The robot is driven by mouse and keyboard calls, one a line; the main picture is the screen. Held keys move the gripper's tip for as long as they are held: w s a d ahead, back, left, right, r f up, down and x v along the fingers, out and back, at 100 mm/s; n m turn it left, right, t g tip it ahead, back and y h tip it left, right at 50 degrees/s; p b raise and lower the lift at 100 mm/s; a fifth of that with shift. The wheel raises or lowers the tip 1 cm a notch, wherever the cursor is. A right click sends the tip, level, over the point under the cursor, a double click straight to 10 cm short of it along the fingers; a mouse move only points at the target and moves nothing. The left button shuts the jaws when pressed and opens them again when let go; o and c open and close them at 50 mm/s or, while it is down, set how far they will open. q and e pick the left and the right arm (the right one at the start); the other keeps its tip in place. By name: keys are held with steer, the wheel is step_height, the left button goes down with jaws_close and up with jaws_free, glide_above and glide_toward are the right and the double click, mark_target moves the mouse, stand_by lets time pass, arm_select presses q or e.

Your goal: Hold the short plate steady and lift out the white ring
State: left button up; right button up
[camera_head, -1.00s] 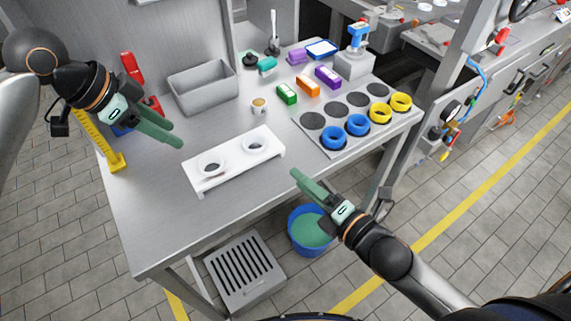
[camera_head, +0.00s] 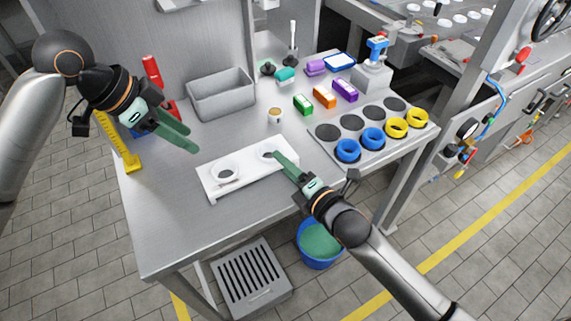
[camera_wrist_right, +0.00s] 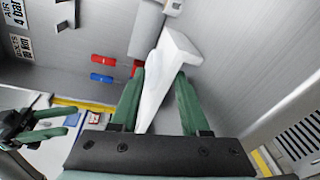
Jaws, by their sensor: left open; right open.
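The short white plate (camera_head: 247,175) lies on the grey bench. A white ring (camera_head: 213,176) sits at its left hole. A second ring-like opening (camera_head: 263,154) near its right end is partly hidden by my right gripper. My right gripper (camera_head: 276,156) is open at the plate's right end. In the right wrist view the plate (camera_wrist_right: 160,82) shows between its parted fingers (camera_wrist_right: 158,80); whether they touch it I cannot tell. My left gripper (camera_head: 191,142) is open and empty, above the bench to the left behind the plate. It also shows in the right wrist view (camera_wrist_right: 60,125).
A grey bin (camera_head: 221,96) stands behind the plate, with a small cup (camera_head: 275,115) to its right. A tray (camera_head: 345,168) with blue and yellow rings is at right. The bench front left is clear.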

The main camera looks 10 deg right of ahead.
jaws_close()
steer(key=shift+f, duration=0.1)
stand_by(0.8)
